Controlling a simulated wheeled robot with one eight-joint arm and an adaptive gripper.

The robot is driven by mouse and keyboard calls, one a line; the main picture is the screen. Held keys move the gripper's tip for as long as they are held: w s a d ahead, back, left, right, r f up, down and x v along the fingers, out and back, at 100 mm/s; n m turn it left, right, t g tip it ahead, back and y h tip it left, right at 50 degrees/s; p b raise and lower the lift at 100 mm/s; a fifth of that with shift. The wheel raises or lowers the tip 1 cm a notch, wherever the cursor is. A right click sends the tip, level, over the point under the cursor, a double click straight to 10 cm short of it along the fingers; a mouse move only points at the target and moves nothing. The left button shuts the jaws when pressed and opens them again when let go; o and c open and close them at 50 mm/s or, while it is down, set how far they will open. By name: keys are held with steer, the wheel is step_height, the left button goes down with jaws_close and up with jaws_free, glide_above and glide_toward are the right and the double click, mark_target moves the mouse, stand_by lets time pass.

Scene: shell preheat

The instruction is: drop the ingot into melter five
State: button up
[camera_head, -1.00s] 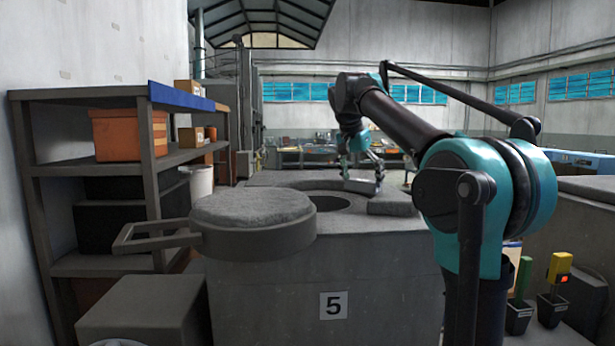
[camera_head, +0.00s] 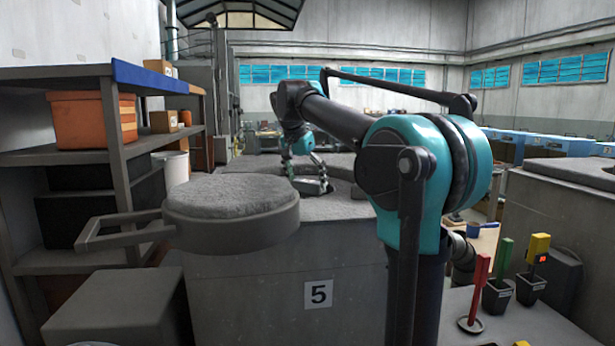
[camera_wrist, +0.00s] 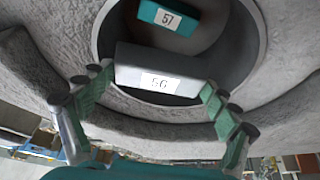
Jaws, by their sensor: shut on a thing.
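The ingot (camera_wrist: 150,66) is a grey block labelled 56, held crosswise between the green-padded fingers of my gripper (camera_wrist: 158,82). My gripper (camera_head: 308,180) is shut on it above the top of melter five. In the wrist view the ingot overlaps the round dark opening (camera_wrist: 235,72) of the melter. A teal block labelled 57 (camera_wrist: 168,16) lies inside that opening. Melter five (camera_head: 262,290) is a grey block with a 5 plate on its front. Its round lid (camera_head: 232,228) is swung out to the left. The opening is not clearly seen in the head view.
Shelves (camera_head: 120,155) with an orange bin (camera_head: 88,120) stand at the left. A grey box (camera_head: 115,305) is at front left. At the right, red (camera_head: 482,280), green (camera_head: 505,260) and yellow (camera_head: 540,245) upright pieces stand near another grey block (camera_head: 560,215).

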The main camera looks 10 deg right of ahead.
steer(key=o, duration=1.3)
steer(key=shift+r, duration=0.1)
steer(key=v, duration=1.1)
steer(key=shift+s+a+r, duration=0.15)
steer(key=shift+a+r, duration=0.05)
steer(key=shift+r, duration=0.15)
